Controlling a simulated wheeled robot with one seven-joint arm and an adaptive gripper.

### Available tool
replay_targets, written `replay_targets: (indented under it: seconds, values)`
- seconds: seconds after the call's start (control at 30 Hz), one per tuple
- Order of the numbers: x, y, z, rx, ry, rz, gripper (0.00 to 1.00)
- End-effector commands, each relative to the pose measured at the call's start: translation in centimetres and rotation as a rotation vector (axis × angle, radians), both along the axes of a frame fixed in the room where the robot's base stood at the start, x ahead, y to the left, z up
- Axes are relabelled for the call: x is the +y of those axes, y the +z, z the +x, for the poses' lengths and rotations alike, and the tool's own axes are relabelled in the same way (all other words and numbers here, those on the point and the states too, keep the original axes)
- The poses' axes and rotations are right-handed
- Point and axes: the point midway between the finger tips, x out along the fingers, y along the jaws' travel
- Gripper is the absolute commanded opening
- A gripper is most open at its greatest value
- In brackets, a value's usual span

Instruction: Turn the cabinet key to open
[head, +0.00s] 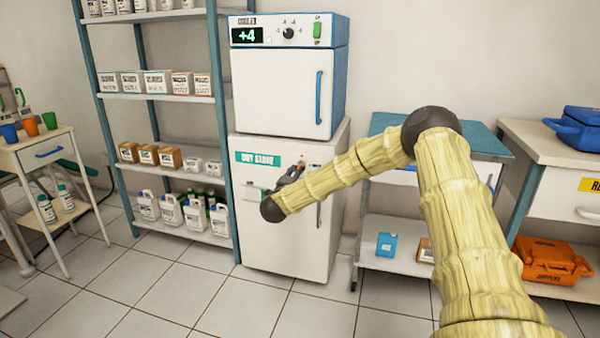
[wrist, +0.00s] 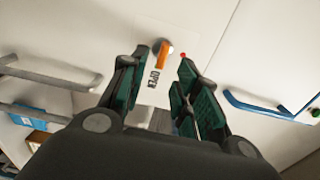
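The white cabinet (head: 275,235) with a green label stands below the cooler. In the wrist view its door shows an orange key (wrist: 162,56) in a round metal lock, with an "OPEN" label (wrist: 153,79) and a small red dot (wrist: 183,55) nearby. My gripper (wrist: 163,64) is open, with its dark green fingers on either side of the key in the picture. The key shows near the fingertips; I cannot tell whether either finger touches it. In the head view my gripper (head: 292,175) is at the cabinet's upper front, where my arm partly hides it.
The cooler (head: 285,85) with a blue handle sits on top of the cabinet. The cabinet's grey handle (wrist: 50,75) shows in the wrist view. A shelf rack (head: 222,110) stands close on the left, and a blue-topped table (head: 385,122) on the right. The floor in front is clear.

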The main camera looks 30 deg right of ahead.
Motion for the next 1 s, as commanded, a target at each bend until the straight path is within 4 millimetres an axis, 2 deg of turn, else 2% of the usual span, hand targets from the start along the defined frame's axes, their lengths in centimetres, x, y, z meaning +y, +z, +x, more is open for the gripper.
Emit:
replay_targets:
  seconds: [0.1, 0.33, 1.0]
  values:
    - [1.7, 0.0, -1.3, 0.001, 0.002, -0.001, 0.31]
    - [3.6, -0.1, -3.0, 0.001, 0.001, 0.000, 0.31]
    - [4.1, -0.1, -3.5, 0.001, 0.000, -0.001, 0.31]
